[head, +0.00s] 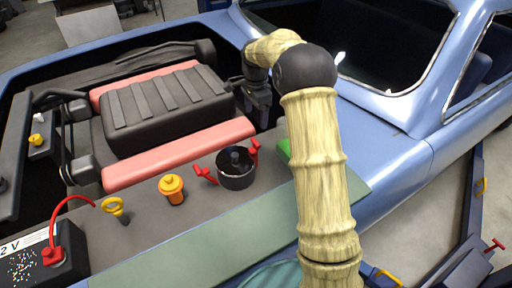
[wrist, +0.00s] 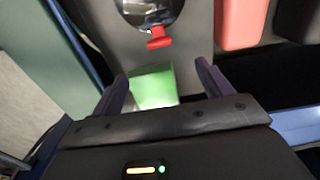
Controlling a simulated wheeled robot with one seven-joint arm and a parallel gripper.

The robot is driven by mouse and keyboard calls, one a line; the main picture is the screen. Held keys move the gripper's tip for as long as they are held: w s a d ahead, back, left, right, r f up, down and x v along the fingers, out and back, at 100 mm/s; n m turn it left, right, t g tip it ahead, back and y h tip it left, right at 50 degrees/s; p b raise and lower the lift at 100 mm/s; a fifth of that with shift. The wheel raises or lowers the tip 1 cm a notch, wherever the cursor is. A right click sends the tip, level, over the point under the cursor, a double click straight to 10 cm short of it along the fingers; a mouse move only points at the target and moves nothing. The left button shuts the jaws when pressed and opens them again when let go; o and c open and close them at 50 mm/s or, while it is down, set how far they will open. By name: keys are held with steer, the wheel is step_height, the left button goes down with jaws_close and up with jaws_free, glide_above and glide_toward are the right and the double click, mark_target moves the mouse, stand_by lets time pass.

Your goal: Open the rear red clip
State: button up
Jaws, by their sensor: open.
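A round black housing (head: 236,168) stands on the grey deck of the engine bay, with a red clip on each side. The rear red clip (head: 255,150) is on its right side, towards the windshield. In the wrist view a red clip (wrist: 159,40) sticks out from the housing's rim, beyond my fingertips. The front red clip (head: 206,175) is on the left side. My gripper (wrist: 162,70) is open, with nothing held. In the head view my gripper (head: 260,112) hangs behind the housing, with its fingertips hard to make out.
A green block (head: 284,150) lies near the housing, partly behind my arm; the wrist view shows this green block (wrist: 152,90) below and between my fingers. A ribbed black engine cover (head: 165,108) with red sides, an orange cap (head: 172,188) and a yellow dipstick ring (head: 113,206) stand left.

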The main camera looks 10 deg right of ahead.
mark_target(256, 143)
step_height(256, 143, down, 16)
steer(key=shift+s+f+p, duration=0.1)
steer(key=shift+f+p, duration=0.05)
steer(key=shift+p, duration=0.85)
steer(key=shift+c, duration=0.4)
